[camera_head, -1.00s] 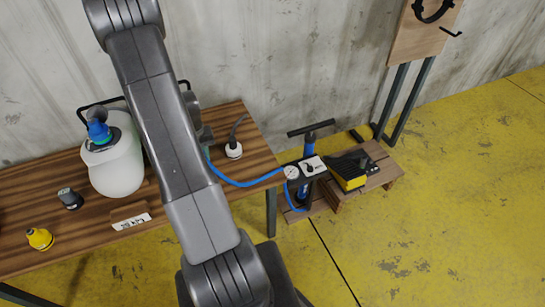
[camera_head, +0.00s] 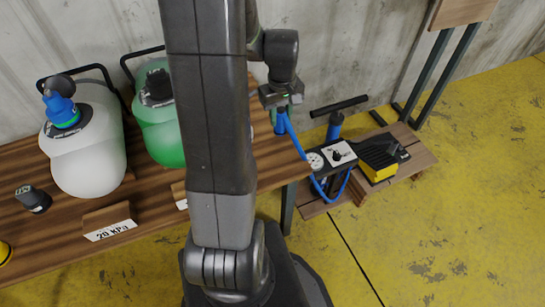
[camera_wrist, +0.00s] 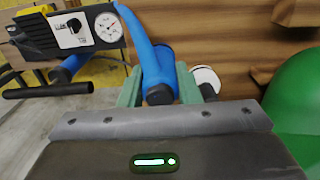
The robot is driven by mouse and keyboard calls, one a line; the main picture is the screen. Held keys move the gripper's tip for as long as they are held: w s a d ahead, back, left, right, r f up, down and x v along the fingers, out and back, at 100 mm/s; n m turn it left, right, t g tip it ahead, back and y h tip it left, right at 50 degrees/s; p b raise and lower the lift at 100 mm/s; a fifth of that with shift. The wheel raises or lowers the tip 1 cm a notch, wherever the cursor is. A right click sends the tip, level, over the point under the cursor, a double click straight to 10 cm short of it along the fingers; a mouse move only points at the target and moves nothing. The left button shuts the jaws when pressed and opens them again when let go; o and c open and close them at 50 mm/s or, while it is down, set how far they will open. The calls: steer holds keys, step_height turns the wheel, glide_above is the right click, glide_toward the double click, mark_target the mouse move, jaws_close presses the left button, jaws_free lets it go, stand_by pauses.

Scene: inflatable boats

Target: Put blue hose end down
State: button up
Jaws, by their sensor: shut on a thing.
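The blue hose end (camera_wrist: 158,94) is between the two green fingers of my gripper (camera_wrist: 158,88), which is shut on it. In the head view my gripper (camera_head: 282,101) is above the right end of the wooden table, and the blue hose end (camera_head: 281,124) points down from it. The blue hose (camera_head: 296,143) runs from there down to the pump (camera_head: 331,156) with its round gauge, right of the table. The wrist view shows the pump's gauge and dial box (camera_wrist: 83,30) at top left. I cannot tell whether the hose end touches the table.
A white tank (camera_head: 88,150) with a blue cap and a green tank (camera_head: 160,135) stand on the table (camera_head: 275,165). A 20 KPa sign (camera_head: 109,222) is at the front edge. A round white part (camera_wrist: 206,77) shows beside my finger. A low wooden stand (camera_head: 410,160) holds a black-yellow box.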

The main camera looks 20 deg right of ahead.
steer(key=shift+s+d+f, duration=0.25)
steer(key=shift+f+b, duration=0.2)
steer(key=shift+b, duration=0.15)
step_height(320, 180, down, 10)
steer(key=shift+s+d+r+b, duration=0.1)
steer(key=shift+r+b, duration=0.15)
steer(key=shift+b, duration=0.85)
jaws_close()
steer(key=o, duration=1)
jaws_free()
steer(key=shift+o, duration=0.3)
step_height(320, 180, up, 12)
steer(key=p, duration=0.2)
steer(key=shift+p, duration=0.4)
